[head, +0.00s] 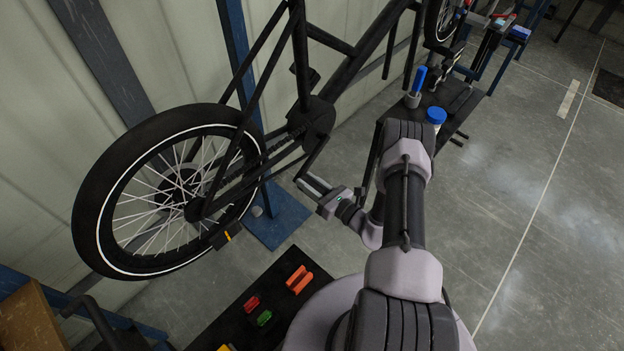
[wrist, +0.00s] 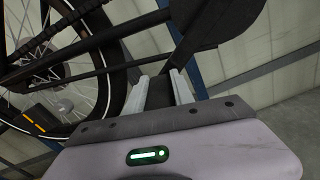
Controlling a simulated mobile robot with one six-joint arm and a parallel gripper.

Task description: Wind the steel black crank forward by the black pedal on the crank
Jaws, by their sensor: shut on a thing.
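The black crank (head: 314,156) runs down from the round black hub housing (head: 318,116) in the middle of the black bike frame. Its lower end is at my gripper (head: 314,184). In the wrist view my gripper (wrist: 158,95) has its two pale jaws on either side of the black pedal (wrist: 159,92) and is shut on it. The jaws hide part of the pedal. The crank also shows in the wrist view (wrist: 193,44), running up to the dark housing.
The rear wheel (head: 88,205) is left of the crank. A blue post with a base plate (head: 280,222) stands behind. A dark tray (head: 222,325) with coloured parts is below. A bench (head: 465,100) holding a blue-lidded jar (head: 436,116) is to the right. Open floor (head: 560,220) lies further right.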

